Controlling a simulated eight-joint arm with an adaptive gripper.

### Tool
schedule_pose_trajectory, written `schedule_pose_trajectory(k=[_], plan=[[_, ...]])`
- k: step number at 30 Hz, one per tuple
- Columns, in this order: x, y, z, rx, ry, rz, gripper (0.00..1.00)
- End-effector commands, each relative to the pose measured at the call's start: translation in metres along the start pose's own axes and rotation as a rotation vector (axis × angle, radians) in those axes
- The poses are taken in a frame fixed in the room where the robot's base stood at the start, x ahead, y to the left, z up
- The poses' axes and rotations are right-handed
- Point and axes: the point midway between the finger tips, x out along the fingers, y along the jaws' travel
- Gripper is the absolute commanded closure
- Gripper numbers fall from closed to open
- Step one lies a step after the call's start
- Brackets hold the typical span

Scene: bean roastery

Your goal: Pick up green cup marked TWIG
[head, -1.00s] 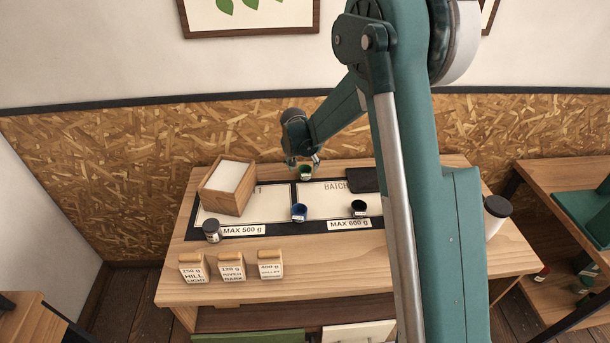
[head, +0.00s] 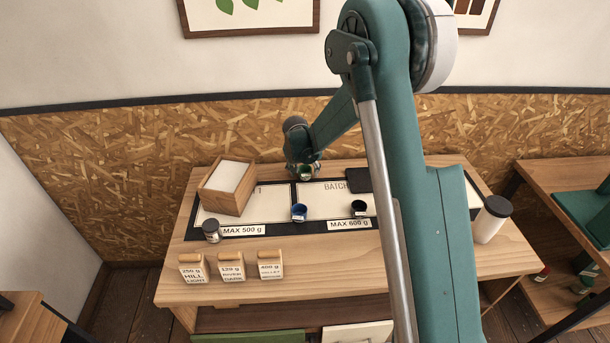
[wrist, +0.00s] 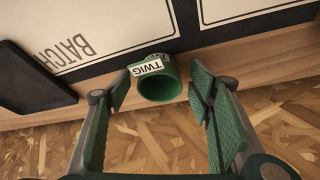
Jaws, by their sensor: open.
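The green cup (wrist: 160,88) stands near the back edge of the table, with a white label reading TWIG on its side in the wrist view. It shows small in the head view (head: 306,174). My gripper (wrist: 160,92) is open, with one finger on each side of the cup.
A blue cup (head: 299,212) and a dark cup (head: 358,208) stand on the table (head: 330,262) in front. A wooden box (head: 228,188) stands to the left. A black slab (wrist: 30,76) lies beside the green cup. Several labelled blocks line the front.

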Motion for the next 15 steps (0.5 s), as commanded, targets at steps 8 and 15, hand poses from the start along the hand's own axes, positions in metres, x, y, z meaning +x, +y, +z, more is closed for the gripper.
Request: schedule_pose_trajectory(k=[8,15], plan=[[-0.0001,0.0,0.0,0.0,0.0,0.0,0.71],[-0.0001,0.0,0.0,0.0,0.0,0.0,0.79]])
